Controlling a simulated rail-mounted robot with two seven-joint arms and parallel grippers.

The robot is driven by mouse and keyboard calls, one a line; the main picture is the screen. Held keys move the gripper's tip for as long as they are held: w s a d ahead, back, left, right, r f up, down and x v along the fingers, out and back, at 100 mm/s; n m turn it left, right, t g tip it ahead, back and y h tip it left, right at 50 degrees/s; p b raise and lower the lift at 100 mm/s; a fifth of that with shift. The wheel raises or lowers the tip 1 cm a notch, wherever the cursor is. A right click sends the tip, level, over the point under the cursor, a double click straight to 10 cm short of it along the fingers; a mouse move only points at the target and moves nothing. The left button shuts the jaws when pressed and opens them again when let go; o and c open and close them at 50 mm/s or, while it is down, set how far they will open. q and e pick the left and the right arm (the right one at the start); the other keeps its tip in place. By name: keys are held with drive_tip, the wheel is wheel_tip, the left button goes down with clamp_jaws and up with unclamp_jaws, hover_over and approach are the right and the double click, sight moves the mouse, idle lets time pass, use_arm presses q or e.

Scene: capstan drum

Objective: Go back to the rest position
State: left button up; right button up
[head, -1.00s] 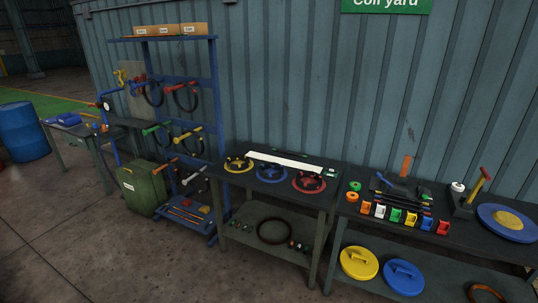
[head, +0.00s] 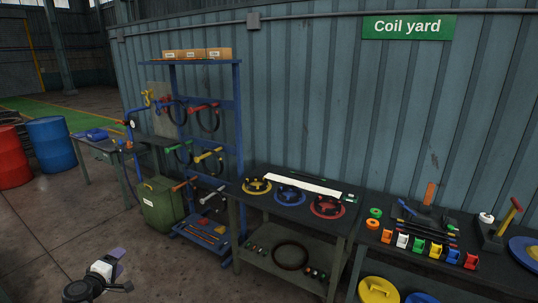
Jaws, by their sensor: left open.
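My left gripper (head: 122,270) shows at the bottom left of the head view, over the bare concrete floor. It is open, with nothing seen between its fingers. It is apart from the rack and the benches. My right gripper is not in view.
A blue rack (head: 240,130) with coiled tools stands by the corrugated wall, a green bin (head: 161,204) beside it. A dark bench (head: 245,199) holds yellow, blue and red round pieces. Another bench stands at right. Blue (head: 50,145) and red (head: 10,158) drums stand at left. The front-left floor is clear.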

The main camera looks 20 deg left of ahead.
use_arm(q)
drive_tip(key=s+d+r+m+g, duration=0.3)
drive_tip(key=s+d+r+m, duration=0.15)
drive_tip(key=d, duration=0.25)
drive_tip(key=s+d+r+m+g, duration=0.3)
drive_tip(key=d+m, duration=0.3)
drive_tip(key=d, duration=0.1)
drive_tip(key=s+d+f+m, duration=0.25)
drive_tip(key=s+d, duration=0.35)
drive_tip(key=d, duration=0.3)
drive_tip(key=s+d+f+m, duration=0.1)
drive_tip(key=s+d+m, duration=0.2)
drive_tip(key=s+d, duration=0.5)
drive_tip(key=s+d+f+m+g+h, duration=0.2)
drive_tip(key=s+d+f+g+h, duration=0.1)
drive_tip(key=s+d+f, duration=0.7)
drive_tip(key=s+d+f+g, duration=0.3)
drive_tip(key=s+f, duration=0.4)
drive_tip(key=s, duration=0.4)
wheel_tip(320, 180, up, 16)
drive_tip(key=w+p, duration=0.1)
drive_tip(key=p, duration=1.4)
drive_tip(key=shift+w+a+m, duration=0.15)
drive_tip(key=shift+a+m, duration=0.1)
drive_tip(key=shift+m, duration=0.05)
